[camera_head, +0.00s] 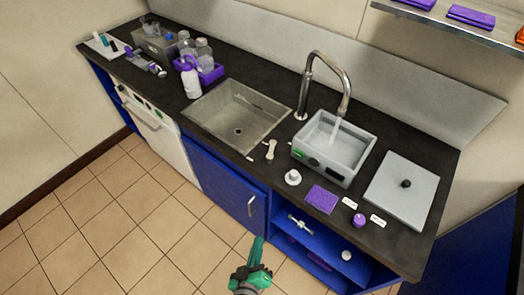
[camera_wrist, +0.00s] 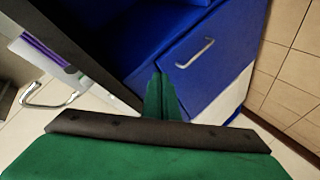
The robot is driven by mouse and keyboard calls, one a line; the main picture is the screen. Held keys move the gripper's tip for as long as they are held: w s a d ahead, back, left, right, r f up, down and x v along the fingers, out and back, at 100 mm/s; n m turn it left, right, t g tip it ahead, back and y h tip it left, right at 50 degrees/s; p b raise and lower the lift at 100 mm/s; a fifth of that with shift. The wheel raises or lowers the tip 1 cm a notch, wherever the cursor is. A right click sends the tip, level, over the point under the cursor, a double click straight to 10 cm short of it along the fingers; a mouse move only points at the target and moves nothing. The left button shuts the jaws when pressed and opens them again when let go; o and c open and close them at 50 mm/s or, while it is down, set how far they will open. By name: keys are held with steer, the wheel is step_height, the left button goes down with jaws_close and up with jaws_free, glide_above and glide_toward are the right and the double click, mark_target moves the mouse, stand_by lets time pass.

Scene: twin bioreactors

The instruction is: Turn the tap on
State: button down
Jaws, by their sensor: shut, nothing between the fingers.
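The tap (camera_head: 345,80) is a chrome gooseneck behind the counter's grey basin, its spout bent down over the basin. A pale streak like running water (camera_head: 334,128) shows below the spout. A small white lever-like piece (camera_head: 270,150) lies or stands between the sink and the basin; I cannot tell if it belongs to the tap. My gripper (camera_head: 257,243) is green, shut and empty, low in front of the blue cabinets, well apart from the tap. In the wrist view its fingers (camera_wrist: 160,95) are together, and a curved chrome piece (camera_wrist: 50,95) at the left looks like the tap.
The metal sink (camera_head: 238,115) is left of the grey basin (camera_head: 330,150). A white knobbed piece (camera_head: 293,177), purple cloth (camera_head: 321,199) and grey lidded plate (camera_head: 402,190) are on the counter. A blue cabinet door (camera_head: 222,185) is below. Tiled floor (camera_head: 120,220) is clear.

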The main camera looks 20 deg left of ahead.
steer(key=w+a+n, duration=0.2)
steer(key=w+a, duration=0.1)
steer(key=w, duration=0.3)
steer(key=n+t+h, duration=0.4)
glide_toward(262, 155)
steer(key=a+r, duration=0.2)
steer(key=a, duration=0.2)
steer(key=w, duration=0.6)
steer(key=w+d, duration=0.1)
steer(key=w, duration=0.2)
steer(key=shift+w+d+r, duration=0.1)
steer(key=shift+w, duration=0.3)
steer(key=d, duration=0.2)
steer(key=shift+d, duration=0.25)
steer(key=shift+w+d, duration=0.1)
steer(key=shift+d, duration=0.65)
